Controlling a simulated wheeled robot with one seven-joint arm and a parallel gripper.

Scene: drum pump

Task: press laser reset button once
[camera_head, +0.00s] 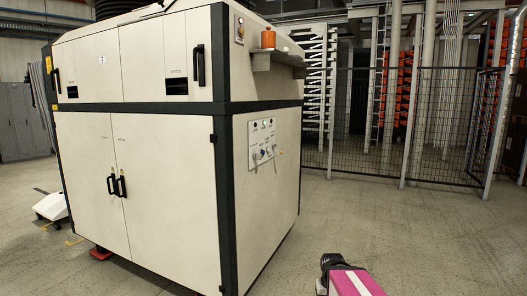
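A large cream machine cabinet (165,190) with dark edge trim fills the left and middle of the head view. On its right side face is a small control panel (262,142) with several buttons and knobs, one of them lit green. Which button is the laser reset cannot be read at this size. Another small button plate (239,28) sits higher up near the corner. At the bottom right, a pink and white part with a dark end shows, likely my arm. It is well apart from the panel, and my gripper's fingers cannot be made out.
An orange cylinder (268,38) stands on a grey ledge (279,58) jutting from the cabinet's side. A black mesh fence (360,125) runs behind, with racks beyond. The floor (430,235) right of the cabinet is open. A white object (51,206) lies at the left.

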